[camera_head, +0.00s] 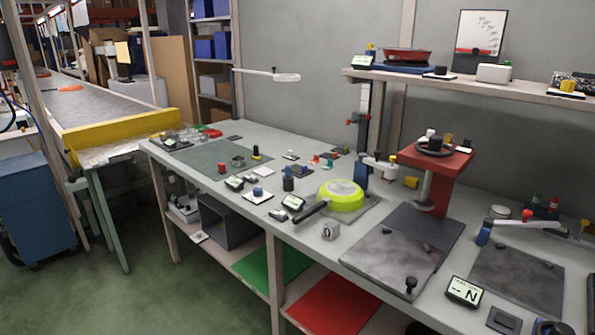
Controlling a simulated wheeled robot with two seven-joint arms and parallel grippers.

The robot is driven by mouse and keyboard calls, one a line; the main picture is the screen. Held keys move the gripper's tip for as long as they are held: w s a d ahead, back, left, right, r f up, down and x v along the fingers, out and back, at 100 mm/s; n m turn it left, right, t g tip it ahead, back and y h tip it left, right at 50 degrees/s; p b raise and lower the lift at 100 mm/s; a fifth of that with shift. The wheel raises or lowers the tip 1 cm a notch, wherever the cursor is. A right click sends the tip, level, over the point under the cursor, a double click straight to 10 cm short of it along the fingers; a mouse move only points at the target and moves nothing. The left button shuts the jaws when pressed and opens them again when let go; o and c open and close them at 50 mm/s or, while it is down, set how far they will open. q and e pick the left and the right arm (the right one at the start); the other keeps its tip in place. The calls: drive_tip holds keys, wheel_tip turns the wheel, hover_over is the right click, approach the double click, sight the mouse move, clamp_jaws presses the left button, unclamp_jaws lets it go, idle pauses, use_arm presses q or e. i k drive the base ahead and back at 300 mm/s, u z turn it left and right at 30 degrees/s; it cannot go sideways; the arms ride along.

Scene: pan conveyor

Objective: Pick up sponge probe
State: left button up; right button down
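I cannot tell for certain which small item is the sponge probe. Candidates on the grey workbench (215,196) include a blue-topped piece on a white pad (257,192), a dark cylinder with a blue top (288,183), and a yellow block (411,182) by the red press stand. A bright yellow-green pan (341,195) with a dark handle lies upside down in the middle of the bench. Neither of my grippers shows in this view.
A red-topped stand (462,160) rises at the right, with dark grey plates (390,266) in front. A shelf (440,79) overhangs the back right. A conveyor (95,103) with a yellow end guard (122,130) is at the left. Small gauges and displays crowd the bench.

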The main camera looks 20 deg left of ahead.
sight(255, 157)
drive_tip(key=u, duration=2.05)
drive_tip(key=i, duration=2.8)
drive_tip(key=z, duration=1.75)
